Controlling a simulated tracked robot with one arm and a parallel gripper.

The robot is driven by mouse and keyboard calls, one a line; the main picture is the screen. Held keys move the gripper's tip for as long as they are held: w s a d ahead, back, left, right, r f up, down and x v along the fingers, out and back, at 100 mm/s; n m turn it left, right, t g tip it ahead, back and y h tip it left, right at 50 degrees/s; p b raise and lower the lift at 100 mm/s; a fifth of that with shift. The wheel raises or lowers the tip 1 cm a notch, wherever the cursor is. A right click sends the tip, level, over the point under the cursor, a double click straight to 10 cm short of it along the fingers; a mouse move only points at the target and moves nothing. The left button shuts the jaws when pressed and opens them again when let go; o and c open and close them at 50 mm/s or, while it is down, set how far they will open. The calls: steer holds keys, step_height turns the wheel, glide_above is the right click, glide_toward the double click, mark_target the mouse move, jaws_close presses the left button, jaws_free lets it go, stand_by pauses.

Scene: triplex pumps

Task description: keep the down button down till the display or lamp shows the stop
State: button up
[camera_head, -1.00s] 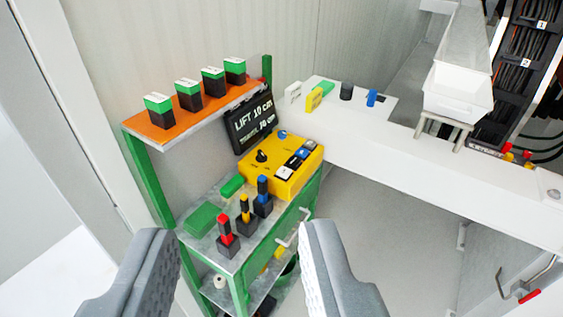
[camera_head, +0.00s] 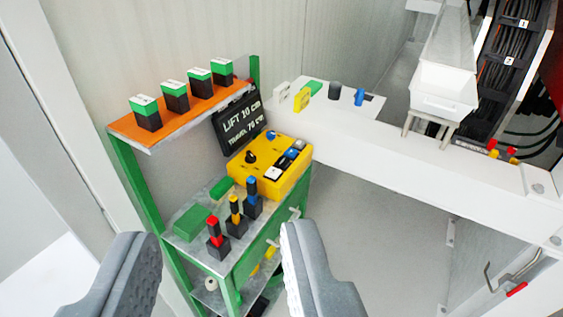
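The yellow control box (camera_head: 262,176) stands on the green-framed cart's top. It carries a black knob (camera_head: 251,157), a blue round knob, and a row of small white, black and blue buttons (camera_head: 284,160); their markings are too small to read, so I cannot tell which is the down button. Behind the box a black display (camera_head: 238,122) reads "LIFT 10 cm" with a second line that looks like "TRAVEL 70 cm". My gripper (camera_head: 222,262) is open and empty. Its two grey fingers are in front of the cart, nearer the camera and apart from the box.
Red, yellow and blue handled tools (camera_head: 216,235) stand upright in front of the box. An orange shelf (camera_head: 180,118) with several green-black blocks is above left. A white bench (camera_head: 400,145) with small items extends right. Floor (camera_head: 370,215) below it is clear.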

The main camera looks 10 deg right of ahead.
jaws_close()
stand_by(1.8)
